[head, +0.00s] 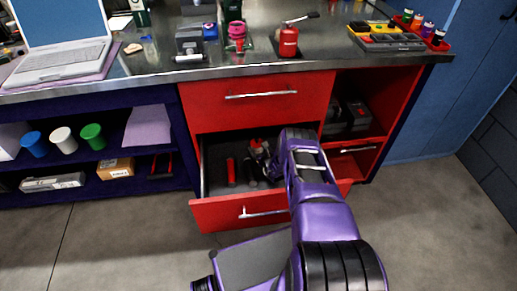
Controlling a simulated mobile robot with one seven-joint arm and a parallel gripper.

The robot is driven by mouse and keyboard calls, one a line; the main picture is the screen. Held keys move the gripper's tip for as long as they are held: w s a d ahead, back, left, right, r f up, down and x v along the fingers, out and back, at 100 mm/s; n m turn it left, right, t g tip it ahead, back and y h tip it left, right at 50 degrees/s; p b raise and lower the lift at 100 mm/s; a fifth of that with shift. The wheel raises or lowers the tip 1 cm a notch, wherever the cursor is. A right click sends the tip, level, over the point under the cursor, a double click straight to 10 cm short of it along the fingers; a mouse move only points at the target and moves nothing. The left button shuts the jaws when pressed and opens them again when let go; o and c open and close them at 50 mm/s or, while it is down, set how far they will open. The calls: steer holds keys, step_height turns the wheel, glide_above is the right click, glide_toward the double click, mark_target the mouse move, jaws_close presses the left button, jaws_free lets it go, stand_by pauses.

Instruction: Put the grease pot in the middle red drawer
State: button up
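The open red drawer (217,214) is pulled out from the middle of the bench, below a closed red drawer (226,108). Dark and red items lie inside it, including a red cylinder (231,172). My purple arm reaches over its right side. My gripper (262,158) is at or inside the drawer, partly hidden by the arm. I cannot tell whether its fingers are open or hold something. I cannot identify the grease pot for certain. A red can with a black lever (288,43) and a red-pink container (236,36) stand on the benchtop.
The metal benchtop (150,62) also holds a laptop (65,62), a grey vise-like tool (189,42) and a red tray (440,45) of small bottles. Left shelves hold several cups and boxes. A small red drawer (352,163) is at right. Floor is clear in front.

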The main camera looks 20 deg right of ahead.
mark_target(260, 149)
steer(key=shift+o, duration=1.4)
steer(key=shift+r, duration=0.2)
steer(key=p+v, duration=0.2)
steer(key=v, duration=0.4)
steer(key=shift+s+r+p, duration=0.15)
steer(key=shift+s+p, duration=0.05)
steer(key=shift+p, duration=0.1)
steer(key=shift+s+r, duration=0.1)
steer(key=shift+s, duration=0.4)
